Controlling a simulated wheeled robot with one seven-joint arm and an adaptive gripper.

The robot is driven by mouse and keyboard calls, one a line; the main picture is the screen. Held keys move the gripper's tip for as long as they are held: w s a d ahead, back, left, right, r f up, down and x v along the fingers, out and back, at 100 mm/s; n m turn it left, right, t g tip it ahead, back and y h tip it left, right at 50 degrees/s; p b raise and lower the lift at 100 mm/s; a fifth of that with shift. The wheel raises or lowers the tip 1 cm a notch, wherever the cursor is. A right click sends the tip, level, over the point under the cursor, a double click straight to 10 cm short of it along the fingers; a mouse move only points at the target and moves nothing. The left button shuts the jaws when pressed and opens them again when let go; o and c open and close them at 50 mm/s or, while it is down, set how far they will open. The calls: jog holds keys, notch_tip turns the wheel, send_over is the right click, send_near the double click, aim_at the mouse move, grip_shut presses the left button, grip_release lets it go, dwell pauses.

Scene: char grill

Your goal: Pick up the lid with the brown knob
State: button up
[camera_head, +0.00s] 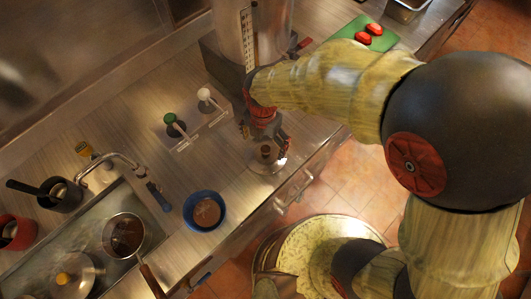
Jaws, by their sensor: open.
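A round, clear or shiny lid (268,166) lies on the counter near its front edge, with a dark brown knob (265,151) at its middle. My gripper (265,140) is pointed down over this lid, its fingers spread on either side of the knob. The gripper hides the far part of the lid. I cannot tell whether the fingers touch the knob or the lid. Another lid (78,285) with a yellow-orange knob is at the sink, lower left.
A blue bowl (191,222) with brown contents stands left of the lid. Green-topped and white-topped levers (205,95) are behind. A handled pan (124,236) is at the sink (40,262). A green board (382,42) holds red pieces. The counter between bowl and lid is clear.

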aim_at(265, 149)
jog(key=f, duration=0.4)
jog(key=shift+s+d+b, duration=0.25)
jog(key=shift+b, duration=0.15)
jog(key=shift+f, duration=0.3)
jog(key=shift+c, duration=0.9)
jog(key=c, duration=1.1)
